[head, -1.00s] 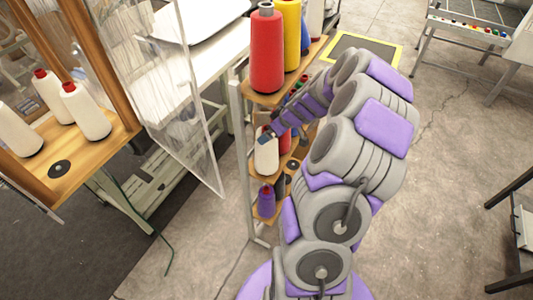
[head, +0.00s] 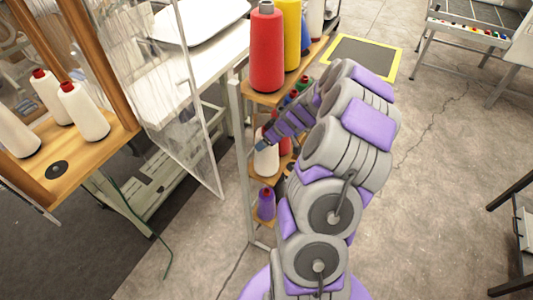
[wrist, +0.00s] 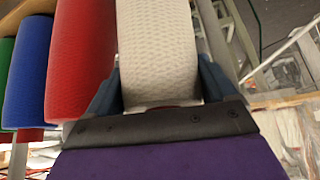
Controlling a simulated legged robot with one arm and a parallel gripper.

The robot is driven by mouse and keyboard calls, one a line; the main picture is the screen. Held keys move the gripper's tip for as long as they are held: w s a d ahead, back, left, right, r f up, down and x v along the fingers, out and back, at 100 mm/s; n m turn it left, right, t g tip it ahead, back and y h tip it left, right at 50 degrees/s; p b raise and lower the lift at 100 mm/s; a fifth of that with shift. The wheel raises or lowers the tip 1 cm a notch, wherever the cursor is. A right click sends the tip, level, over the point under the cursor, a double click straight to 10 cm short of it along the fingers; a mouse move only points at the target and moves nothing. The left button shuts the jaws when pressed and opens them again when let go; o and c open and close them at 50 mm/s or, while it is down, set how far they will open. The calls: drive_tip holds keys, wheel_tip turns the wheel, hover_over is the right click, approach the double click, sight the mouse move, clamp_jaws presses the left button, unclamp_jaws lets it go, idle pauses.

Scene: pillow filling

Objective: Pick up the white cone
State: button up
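The white cone (head: 266,161) stands upright on the middle shelf of a narrow rack in the head view, below the big red cone. My gripper (head: 263,146) is at its upper part. In the wrist view, the white cone (wrist: 158,52) lies between the two blue-grey fingers of my gripper (wrist: 160,75), one on each side and very close to it. I cannot tell whether the fingers press on it. My arm hides part of the shelf behind it.
A red cone (wrist: 80,55) is close left of my gripper, with a blue cone (wrist: 28,75) beyond. A purple cone (head: 266,204) stands on the shelf below. A clear panel (head: 165,95) stands left of the rack. The floor at right (head: 430,190) is free.

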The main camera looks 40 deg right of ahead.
clamp_jaws()
drive_tip(key=shift+d, duration=0.1)
idle(0.5)
drive_tip(key=shift+r, duration=0.15)
